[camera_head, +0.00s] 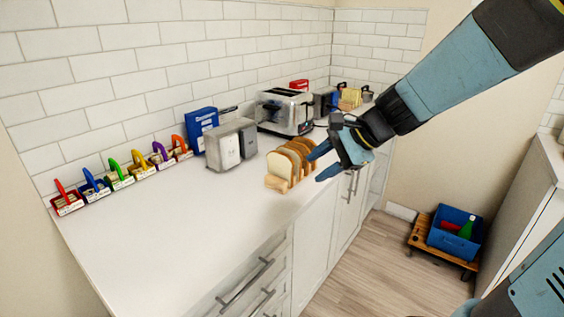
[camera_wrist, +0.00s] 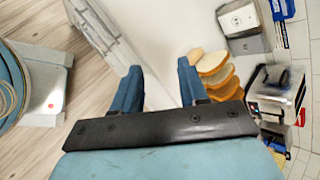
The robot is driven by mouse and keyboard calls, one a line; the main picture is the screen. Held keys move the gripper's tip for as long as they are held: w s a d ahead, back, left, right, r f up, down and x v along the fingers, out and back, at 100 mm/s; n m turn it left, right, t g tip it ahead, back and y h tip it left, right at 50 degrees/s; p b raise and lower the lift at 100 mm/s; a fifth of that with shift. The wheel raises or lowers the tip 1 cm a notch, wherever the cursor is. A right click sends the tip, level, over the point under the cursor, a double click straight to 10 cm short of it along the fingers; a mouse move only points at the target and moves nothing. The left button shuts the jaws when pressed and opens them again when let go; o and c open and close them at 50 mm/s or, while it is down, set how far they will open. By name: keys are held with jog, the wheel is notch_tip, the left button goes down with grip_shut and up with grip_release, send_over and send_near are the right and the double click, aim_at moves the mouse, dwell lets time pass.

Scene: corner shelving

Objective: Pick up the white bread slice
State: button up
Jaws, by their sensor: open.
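A row of bread slices stands on the white counter near its front edge. The front slice, with a pale white face (camera_head: 279,164), is at the left end of the row; browner slices (camera_head: 300,150) stand behind it. A small tan piece (camera_head: 276,183) lies at the foot of the front slice. My gripper (camera_head: 316,167) is open and empty, right of the row. In the wrist view the open fingers (camera_wrist: 158,70) are left of the slices (camera_wrist: 214,64), with the right finger close to them. I cannot tell whether it touches any slice.
A silver toaster (camera_head: 284,110) and a grey two-part box (camera_head: 231,145) stand behind the bread. Several small coloured-handled holders (camera_head: 121,174) line the wall at left. The front left counter (camera_head: 175,240) is clear.

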jog(key=w+a+f+m+t+y, duration=0.1)
jog(key=w+f+m+t+y, duration=0.1)
jog(key=w+m, duration=0.55)
jog(key=m+t+y, duration=0.1)
jog(key=m+t, duration=0.2)
jog(key=m, duration=0.3)
send_near(284, 154)
jog(key=x, duration=0.6)
jog(key=shift+w+a+f, duration=0.15)
jog(key=shift+a+f, duration=0.15)
jog(key=shift+g, duration=0.3)
jog(key=shift+x, duration=2.85)
jog(key=shift+w+r, duration=0.15)
jog(key=shift+r, duration=0.1)
jog(key=shift+c, duration=0.2)
grip_shut()
